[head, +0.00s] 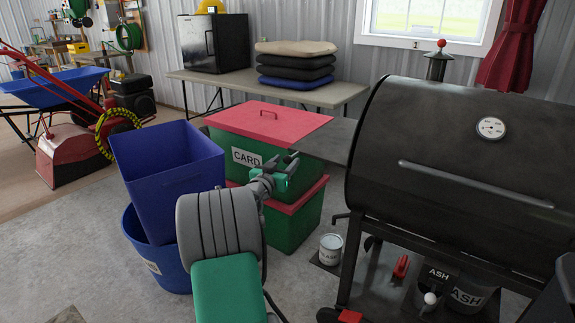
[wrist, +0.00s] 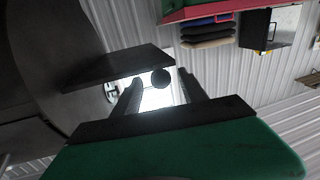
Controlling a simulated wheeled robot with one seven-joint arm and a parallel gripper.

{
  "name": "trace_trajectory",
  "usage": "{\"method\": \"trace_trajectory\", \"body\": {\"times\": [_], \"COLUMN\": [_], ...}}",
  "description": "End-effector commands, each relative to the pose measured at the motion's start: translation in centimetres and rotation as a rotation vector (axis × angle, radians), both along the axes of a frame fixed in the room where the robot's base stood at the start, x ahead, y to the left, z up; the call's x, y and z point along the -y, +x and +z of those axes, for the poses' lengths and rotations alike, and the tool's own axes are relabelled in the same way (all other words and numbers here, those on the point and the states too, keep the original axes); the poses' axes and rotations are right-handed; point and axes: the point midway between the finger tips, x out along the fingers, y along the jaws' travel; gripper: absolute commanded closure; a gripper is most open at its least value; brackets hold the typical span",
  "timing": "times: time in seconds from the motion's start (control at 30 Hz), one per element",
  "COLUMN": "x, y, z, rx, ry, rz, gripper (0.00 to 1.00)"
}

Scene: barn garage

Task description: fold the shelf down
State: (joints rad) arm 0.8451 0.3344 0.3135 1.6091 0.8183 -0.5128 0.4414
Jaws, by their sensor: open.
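The shelf (head: 332,139) is a flat dark grey panel on the left side of the black barrel grill (head: 430,150). It stands out level from the grill, and its right end meets the barrel. In the wrist view the shelf (wrist: 120,67) is a dark slab left of the fingers. My gripper (head: 287,168) is just left of and below the shelf's near edge, apart from it as far as I can tell. In the wrist view its two fingers (wrist: 158,96) are spread, with a small dark round thing beyond them that I cannot identify. The shelf's underside and bracket are hidden in the head view.
Green bins with red lids (head: 265,122) stand behind my gripper, close by. Blue bins (head: 168,165) stand at left. A grey can (head: 330,249) is on the floor below the shelf. A folding table (head: 335,91) with cushions (head: 295,66) is behind.

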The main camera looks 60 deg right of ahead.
Motion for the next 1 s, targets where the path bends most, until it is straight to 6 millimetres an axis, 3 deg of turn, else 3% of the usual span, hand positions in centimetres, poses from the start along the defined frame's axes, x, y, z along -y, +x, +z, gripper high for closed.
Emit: {"method": "trace_trajectory", "body": {"times": [0.17,0.43,1.0], "x": [2.2,2.5,2.4], "y": [0.1,0.2,0.2], "z": [-0.1,0.0,0.0], "rx": [-0.001,-0.001,-0.001], "ry": [0.001,0.002,0.002], "rz": [0.000,0.002,0.002], "gripper": [0.50,0.50,0.96]}}
